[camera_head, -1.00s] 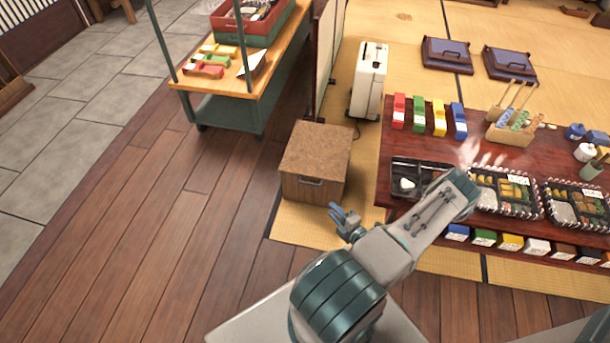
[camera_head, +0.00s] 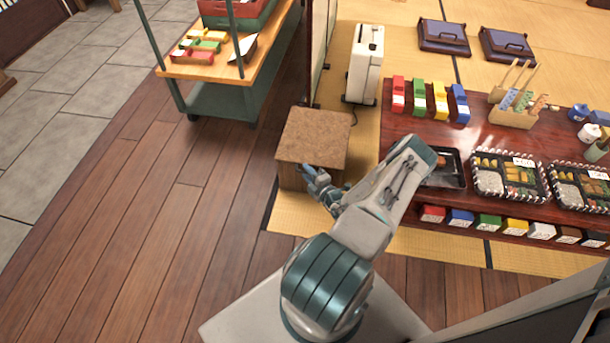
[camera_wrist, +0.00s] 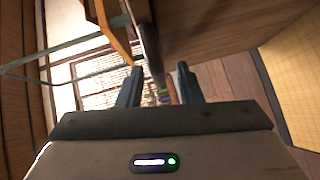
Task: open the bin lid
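The bin is a brown wooden box (camera_head: 291,177) with a flat, speckled cork-brown lid (camera_head: 315,135). The lid lies level and shut on top. My gripper (camera_head: 309,172) is at the bin's front side, just below the lid's front edge. It hides the handle area on the front. In the wrist view my gripper (camera_wrist: 158,75) has its two dark fingers spread, with nothing held between them. A brown wooden surface, likely the bin (camera_wrist: 215,25), fills the upper right there, close to the fingertips. I cannot tell whether the fingers touch it.
A low dark-red table (camera_head: 393,145) with lunch boxes stands right of the bin. A white appliance (camera_head: 366,65) stands behind it. A green-framed cart (camera_head: 225,102) is at the back left. The wooden floor to the left is clear.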

